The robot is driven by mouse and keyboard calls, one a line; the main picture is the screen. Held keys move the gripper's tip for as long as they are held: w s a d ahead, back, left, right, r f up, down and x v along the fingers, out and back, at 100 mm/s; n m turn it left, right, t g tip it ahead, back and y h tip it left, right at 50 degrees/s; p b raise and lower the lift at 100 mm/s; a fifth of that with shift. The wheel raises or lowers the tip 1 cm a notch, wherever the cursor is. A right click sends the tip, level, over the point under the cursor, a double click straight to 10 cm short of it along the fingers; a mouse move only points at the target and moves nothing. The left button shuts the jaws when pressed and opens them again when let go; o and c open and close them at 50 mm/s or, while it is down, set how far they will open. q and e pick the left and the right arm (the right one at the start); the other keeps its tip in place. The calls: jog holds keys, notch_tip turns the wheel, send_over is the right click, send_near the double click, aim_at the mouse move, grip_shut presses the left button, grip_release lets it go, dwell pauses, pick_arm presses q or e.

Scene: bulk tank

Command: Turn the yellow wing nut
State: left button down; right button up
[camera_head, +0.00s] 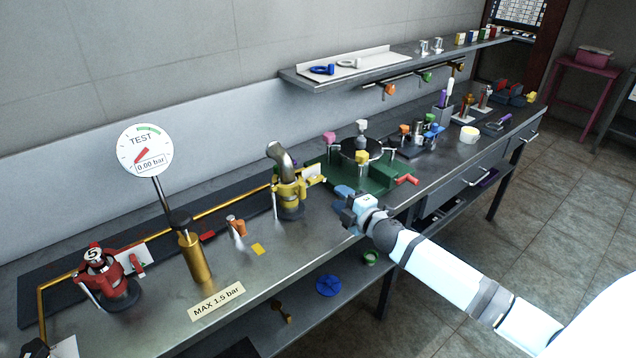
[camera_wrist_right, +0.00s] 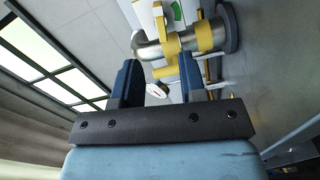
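A yellow clamp (camera_head: 287,189) sits around the base of an upright metal elbow pipe (camera_head: 279,153) on the bench, with a white tag beside it. The clamp also shows in the right wrist view (camera_wrist_right: 211,35), beyond the fingers. A small yellow part (camera_wrist_right: 166,71), which looks like its wing nut, appears between and beyond the fingertips. My right gripper (camera_head: 345,204) has blue fingers and is to the right of the clamp, apart from it. In the right wrist view the gripper (camera_wrist_right: 159,70) is open, with nothing held. My left gripper is not in view.
A green base (camera_head: 372,178) with a round lid and coloured knobs stands behind my right gripper. A gauge (camera_head: 146,150) on a brass post (camera_head: 196,258), an orange-handled valve (camera_head: 236,226) and a red clamp (camera_head: 97,268) are to the left. Front bench surface is mostly clear.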

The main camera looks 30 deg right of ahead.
aim_at(318, 181)
jog(key=w, duration=0.9)
jog(key=shift+w+a, duration=0.35)
grip_shut()
